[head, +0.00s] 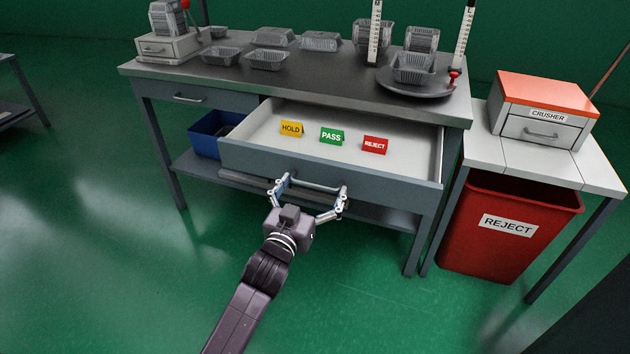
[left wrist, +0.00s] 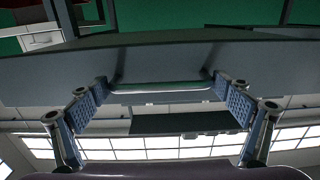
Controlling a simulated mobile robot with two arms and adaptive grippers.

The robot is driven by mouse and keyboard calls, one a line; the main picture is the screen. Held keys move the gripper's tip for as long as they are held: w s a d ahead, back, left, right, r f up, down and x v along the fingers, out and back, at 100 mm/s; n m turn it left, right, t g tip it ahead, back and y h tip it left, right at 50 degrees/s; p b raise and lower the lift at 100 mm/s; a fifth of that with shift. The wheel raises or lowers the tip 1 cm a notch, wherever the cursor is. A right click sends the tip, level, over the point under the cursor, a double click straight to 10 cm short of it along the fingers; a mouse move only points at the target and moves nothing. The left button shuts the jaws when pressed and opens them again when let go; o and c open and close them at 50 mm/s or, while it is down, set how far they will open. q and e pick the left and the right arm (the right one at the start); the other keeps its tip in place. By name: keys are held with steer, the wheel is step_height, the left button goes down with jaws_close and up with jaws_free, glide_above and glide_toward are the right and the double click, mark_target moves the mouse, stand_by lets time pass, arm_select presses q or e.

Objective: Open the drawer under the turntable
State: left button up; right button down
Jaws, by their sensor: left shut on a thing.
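The drawer (head: 245,160) under the turntable (head: 398,90) is pulled well out of the workbench, its pale inside showing. Inside stand a yellow HOLD sign (head: 291,128), a green PASS sign (head: 331,136) and a red REJECT sign (head: 375,145). My left gripper (head: 311,190) is at the bar handle (head: 316,186) on the drawer front, its two fingers closed against the handle's two ends. The left wrist view shows the handle (left wrist: 160,86) between the fingers. The turntable carries a foil tray (head: 413,67). My right gripper is not in view.
Several foil trays (head: 268,60) stand on the benchtop (head: 330,82). A second drawer (head: 190,98) at the left is shut. A blue bin (head: 205,136) sits on the lower shelf. At the right are a crusher (head: 548,103) and a red reject bin (head: 510,250). The floor before the bench is clear.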

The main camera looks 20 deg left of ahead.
arm_select(q)
steer(key=shift+d, duration=0.15)
steer(key=o, duration=1.4)
steer(key=s, duration=1.2)
steer(key=shift+a, duration=0.2)
